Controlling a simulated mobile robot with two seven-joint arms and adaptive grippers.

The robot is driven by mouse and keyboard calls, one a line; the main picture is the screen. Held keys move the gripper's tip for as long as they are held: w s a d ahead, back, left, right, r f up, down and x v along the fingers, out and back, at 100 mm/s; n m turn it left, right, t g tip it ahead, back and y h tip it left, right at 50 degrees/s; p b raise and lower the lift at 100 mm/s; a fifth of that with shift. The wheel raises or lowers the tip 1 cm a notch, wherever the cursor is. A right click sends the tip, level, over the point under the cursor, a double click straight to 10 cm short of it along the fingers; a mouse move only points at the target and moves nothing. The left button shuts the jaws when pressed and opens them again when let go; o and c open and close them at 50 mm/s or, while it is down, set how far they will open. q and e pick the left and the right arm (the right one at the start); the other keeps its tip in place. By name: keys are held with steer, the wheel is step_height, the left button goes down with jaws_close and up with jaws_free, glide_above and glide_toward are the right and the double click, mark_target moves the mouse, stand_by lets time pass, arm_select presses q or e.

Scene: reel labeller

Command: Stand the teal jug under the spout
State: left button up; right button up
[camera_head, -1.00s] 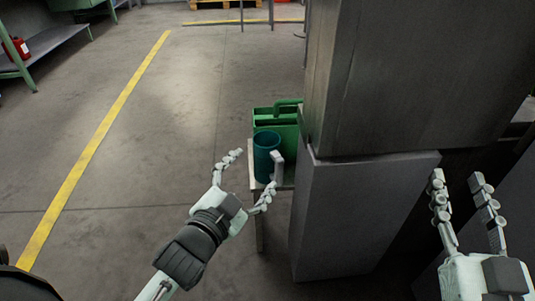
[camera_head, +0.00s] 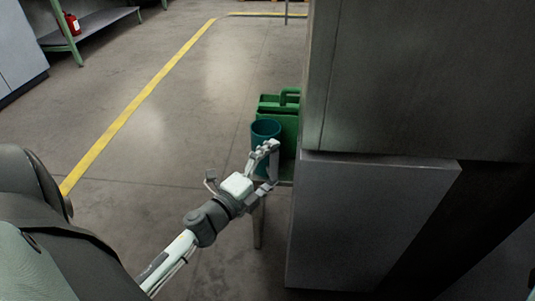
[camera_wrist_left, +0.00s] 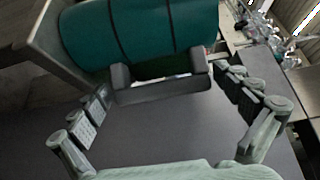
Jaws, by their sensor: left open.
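The teal jug (camera_head: 264,131) stands upright on a small stand beside the grey machine in the head view. In the left wrist view the jug (camera_wrist_left: 140,30) fills the top, with dark bands, and its dark grey handle (camera_wrist_left: 160,88) faces the camera. My left gripper (camera_head: 268,163) is at the handle side of the jug. In the wrist view its open fingers lie either side of the handle, not closed on it. In the head view the fingers overlap the handle. My right gripper is out of view. I cannot make out a spout.
A green toolbox (camera_head: 284,108) stands right behind the jug. The tall grey machine (camera_head: 400,90) and its lower cabinet (camera_head: 360,220) rise close on the right. A shelf with a red container (camera_head: 72,24) is far left. Open floor with a yellow line (camera_head: 125,115) lies to the left.

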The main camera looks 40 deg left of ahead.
arm_select(q)
steer(key=shift+w, duration=0.4)
steer(key=shift+c, duration=0.2)
steer(key=c, duration=1.2)
steer(key=shift+r, duration=0.15)
